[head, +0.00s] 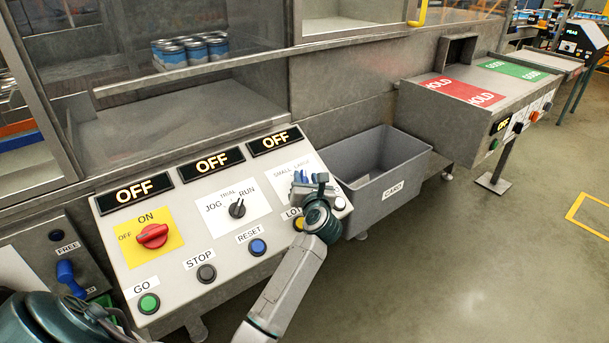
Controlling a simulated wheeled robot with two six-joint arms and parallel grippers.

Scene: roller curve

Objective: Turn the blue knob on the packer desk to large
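The sloped desk panel (178,235) carries the switches and buttons. On its right side is a white plate lettered SMALL and, partly covered, what seems to be LARGE (304,163). My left gripper (309,180) is over this plate, its arm reaching up from the bottom. Blue bits show at its fingertips; they seem to be the blue knob (300,176), but the gripper hides most of it. I cannot tell which way the knob points or whether the fingers are closed on it. My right gripper is not in view.
A red switch (152,236), a black selector (237,208) and a blue RESET button (258,247) are nearby. A yellow button (299,224) is close beside my wrist. Three displays read OFF. A grey CARD bin (410,165) stands right of the panel.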

